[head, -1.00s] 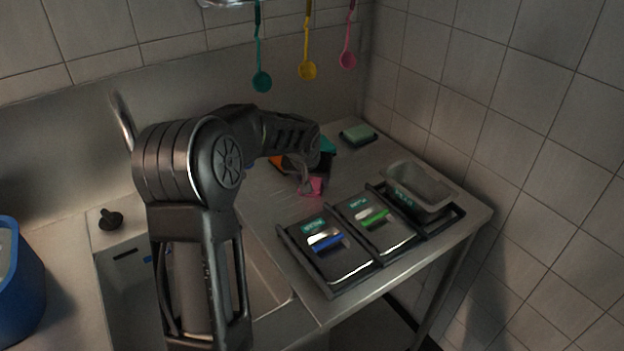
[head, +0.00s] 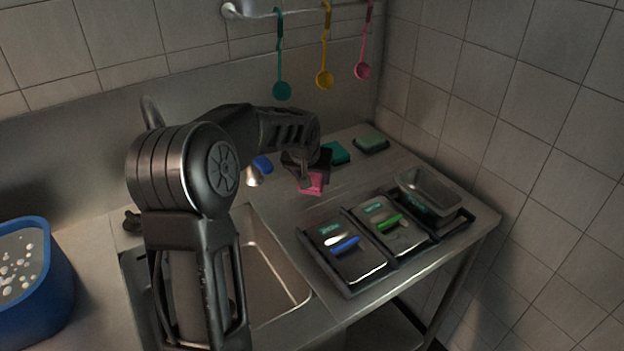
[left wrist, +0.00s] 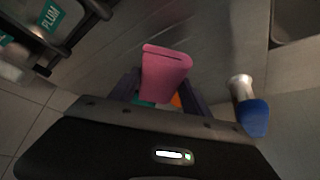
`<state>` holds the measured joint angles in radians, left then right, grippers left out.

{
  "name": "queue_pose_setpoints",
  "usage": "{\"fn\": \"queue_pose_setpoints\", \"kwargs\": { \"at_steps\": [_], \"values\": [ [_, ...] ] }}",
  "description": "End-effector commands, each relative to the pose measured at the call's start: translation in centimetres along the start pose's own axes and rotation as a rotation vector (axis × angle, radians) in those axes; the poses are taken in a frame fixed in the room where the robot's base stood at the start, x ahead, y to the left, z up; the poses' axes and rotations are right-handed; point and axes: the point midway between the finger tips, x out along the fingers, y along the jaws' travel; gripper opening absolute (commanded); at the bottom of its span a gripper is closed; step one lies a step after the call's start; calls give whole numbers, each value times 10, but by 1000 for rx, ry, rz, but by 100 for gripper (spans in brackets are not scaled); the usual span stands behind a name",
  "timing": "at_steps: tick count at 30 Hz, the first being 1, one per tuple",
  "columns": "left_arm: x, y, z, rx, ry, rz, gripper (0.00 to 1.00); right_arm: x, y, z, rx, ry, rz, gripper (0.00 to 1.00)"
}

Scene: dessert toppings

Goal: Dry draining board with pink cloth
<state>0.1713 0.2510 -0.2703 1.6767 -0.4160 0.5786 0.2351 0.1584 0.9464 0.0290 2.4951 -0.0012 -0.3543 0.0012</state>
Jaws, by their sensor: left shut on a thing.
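The pink cloth (head: 311,184) is held in my left gripper (head: 308,168), which is shut on it over the steel draining board (head: 349,164). In the left wrist view the pink cloth (left wrist: 166,74) sticks out between the two dark fingers (left wrist: 162,88). I cannot tell whether the cloth touches the board. My right gripper is in neither view.
A teal block (head: 336,153) and a green sponge (head: 371,143) lie behind. A blue-ended tool (head: 262,164) is left of the gripper. Black trays (head: 343,252) line the front, with a clear tub (head: 431,190) at right. The sink (head: 268,268) and a blue bucket (head: 32,275) are left.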

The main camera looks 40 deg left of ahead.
Motion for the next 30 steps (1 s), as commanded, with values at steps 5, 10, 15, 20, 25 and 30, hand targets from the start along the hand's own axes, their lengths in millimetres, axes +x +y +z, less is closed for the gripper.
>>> {"fn": "queue_pose_setpoints", "kwargs": {
  "at_steps": [5, 10, 15, 20, 25, 30],
  "values": [
    [-17, 0, -11, 2, 2, 2, 23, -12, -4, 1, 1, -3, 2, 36],
    [-26, 0, -16, 3, 1, 2, 23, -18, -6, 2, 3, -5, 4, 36],
    [-27, 0, -17, 3, 1, 2, 23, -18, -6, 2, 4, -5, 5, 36],
    [-27, 0, -17, 3, 1, 2, 23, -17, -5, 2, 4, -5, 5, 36],
    [-27, 0, -17, 3, 1, 2, 23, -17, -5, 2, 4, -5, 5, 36],
    [-27, 0, -17, 3, 1, 2, 23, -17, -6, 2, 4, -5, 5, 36]
  ]
}}
